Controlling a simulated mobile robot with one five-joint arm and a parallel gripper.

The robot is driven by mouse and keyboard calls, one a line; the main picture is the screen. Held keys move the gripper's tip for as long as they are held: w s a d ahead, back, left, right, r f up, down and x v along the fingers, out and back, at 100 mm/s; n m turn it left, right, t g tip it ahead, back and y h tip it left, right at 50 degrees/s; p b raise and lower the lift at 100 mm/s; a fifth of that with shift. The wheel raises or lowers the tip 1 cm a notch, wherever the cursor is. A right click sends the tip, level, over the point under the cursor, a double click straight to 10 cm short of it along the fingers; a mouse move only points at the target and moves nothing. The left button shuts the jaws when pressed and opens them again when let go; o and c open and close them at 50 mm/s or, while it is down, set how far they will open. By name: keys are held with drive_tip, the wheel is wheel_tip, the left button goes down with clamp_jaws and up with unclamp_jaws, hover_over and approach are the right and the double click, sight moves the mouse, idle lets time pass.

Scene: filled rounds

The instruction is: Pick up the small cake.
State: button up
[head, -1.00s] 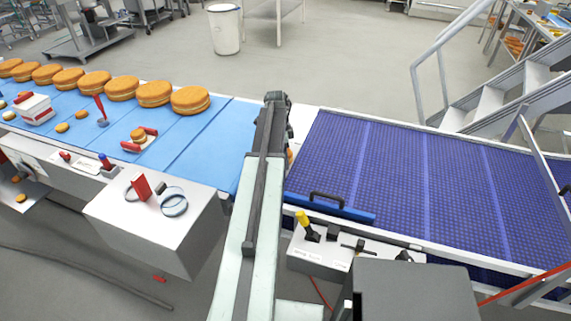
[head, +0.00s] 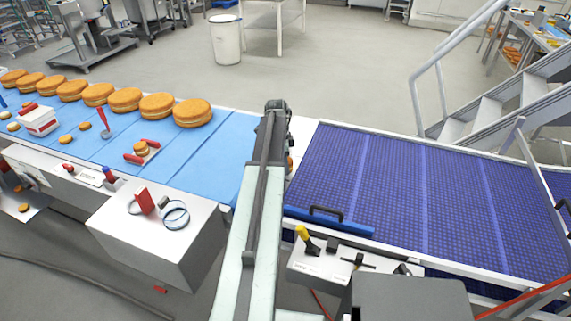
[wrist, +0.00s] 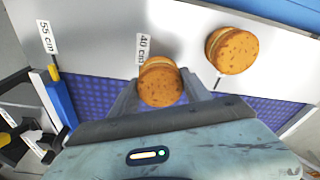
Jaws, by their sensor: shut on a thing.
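In the wrist view, my gripper (wrist: 162,93) is shut on a small round cake (wrist: 159,82), golden brown with a pale filling band. One grey finger is on each side of it. Whether the cake touches the surface below is hard to tell. A second, similar cake (wrist: 233,50) lies on the pale surface to the right, apart from my fingers. I cannot clearly make out the gripper's fingers or the held cake in the head view.
Several large cakes (head: 193,112) line the far edge of the light blue belt (head: 205,160). Small cakes and red-handled items lie nearer. The purple belt (head: 400,190) on the right is mostly bare. A control box with a yellow knob (head: 303,233) stands at its near edge.

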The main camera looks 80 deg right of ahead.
wheel_tip(320, 180, up, 2)
drive_tip(key=shift+p, duration=0.5)
drive_tip(key=s+a, duration=0.2)
drive_tip(key=a, duration=0.3)
drive_tip(key=s+a, duration=0.2)
drive_tip(key=a, duration=0.2)
drive_tip(key=s+a, duration=0.3)
drive_tip(key=a, duration=0.2)
drive_tip(key=shift+a+r+p, duration=0.3)
